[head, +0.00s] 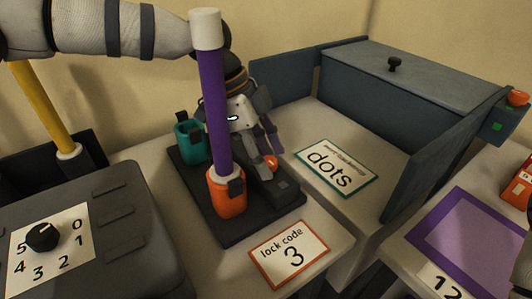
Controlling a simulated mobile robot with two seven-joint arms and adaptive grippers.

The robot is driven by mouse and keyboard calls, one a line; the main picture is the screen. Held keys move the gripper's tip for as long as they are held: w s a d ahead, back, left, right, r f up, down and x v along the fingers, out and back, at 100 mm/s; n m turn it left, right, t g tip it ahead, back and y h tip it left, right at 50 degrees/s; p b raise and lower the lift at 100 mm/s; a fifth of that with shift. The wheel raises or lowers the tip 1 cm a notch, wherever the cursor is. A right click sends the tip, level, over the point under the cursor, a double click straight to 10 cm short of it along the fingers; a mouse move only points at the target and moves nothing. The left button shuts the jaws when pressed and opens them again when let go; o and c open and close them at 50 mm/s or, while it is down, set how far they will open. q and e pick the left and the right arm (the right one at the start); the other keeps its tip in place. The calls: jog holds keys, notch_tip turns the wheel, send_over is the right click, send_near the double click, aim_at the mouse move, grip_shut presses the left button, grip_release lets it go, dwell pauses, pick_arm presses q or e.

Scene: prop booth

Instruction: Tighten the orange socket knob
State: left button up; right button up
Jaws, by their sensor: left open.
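The orange socket (227,203) stands on a dark base plate (240,232) and holds a purple tube (216,110) with a white cap, nearly upright. A small dark knob (236,187) sits on the right side of the socket. My left gripper (268,150) is behind and right of the tube, pointing down, open, with nothing seen between its fingers. A small orange round piece (271,162) shows at its fingertips, above a dark block; I cannot tell whether they touch. The tube hides part of the gripper. My right gripper is not in view.
A teal socket (191,142) stands behind the orange one. A lock code card (289,253) lies in front and a dots card (336,167) to the right. A grey dial box (90,220) is at left. A grey lidded bin (420,75) is at back right.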

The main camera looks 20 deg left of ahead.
pick_arm(q)
jog(key=shift+c, duration=0.4)
grip_shut()
jog(key=shift+m, duration=0.3)
jog(key=m+g, duration=0.1)
jog(key=m, duration=0.2)
jog(key=shift+w, duration=0.1)
jog(key=m+g, duration=0.2)
jog(key=m, duration=0.2)
jog(key=shift+w+y, duration=0.1)
jog(key=shift+y, duration=0.3)
jog(key=m, duration=0.3)
jog(key=m+g+y+b, duration=0.1)
jog(key=m, duration=0.1)
jog(key=shift+d+m+g+y, duration=0.15)
jog(key=shift+m+g+y, duration=0.15)
jog(key=shift+m, duration=0.1)
jog(key=shift+w+m+y, duration=0.1)
jog(key=shift+m+y, duration=0.7)
jog(key=shift+m, duration=1.5)
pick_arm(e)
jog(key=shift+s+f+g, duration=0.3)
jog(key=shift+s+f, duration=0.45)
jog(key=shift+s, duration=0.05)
